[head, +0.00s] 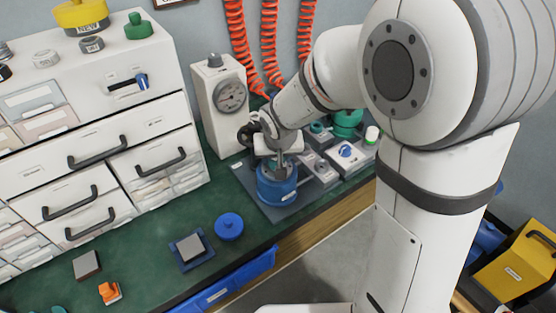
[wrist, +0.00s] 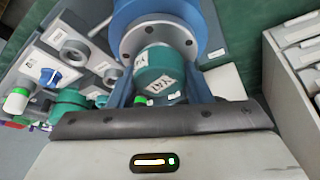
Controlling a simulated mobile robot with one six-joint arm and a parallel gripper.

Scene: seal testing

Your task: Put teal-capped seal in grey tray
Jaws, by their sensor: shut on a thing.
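The teal-capped seal (wrist: 158,72), with a white label on its cap, is between the two fingers of my gripper (wrist: 162,85) in the wrist view. My gripper is shut on it. The seal is over the grey bolted flange of a blue round housing (wrist: 130,15); I cannot tell if it is seated or lifted clear. In the head view my gripper (head: 279,166) is low over the blue housing (head: 276,188), and the seal is mostly hidden. Grey blocks (head: 345,160) with small fittings stand right of the housing; I cannot tell which, if any, is the grey tray.
A pressure gauge unit (head: 230,100) stands behind the housing. White drawers (head: 90,160) fill the left. A blue disc (head: 229,226), a blue-based grey block (head: 190,248) and an orange-capped part (head: 109,292) lie on the green bench. A green-topped white bottle (head: 371,136) stands right.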

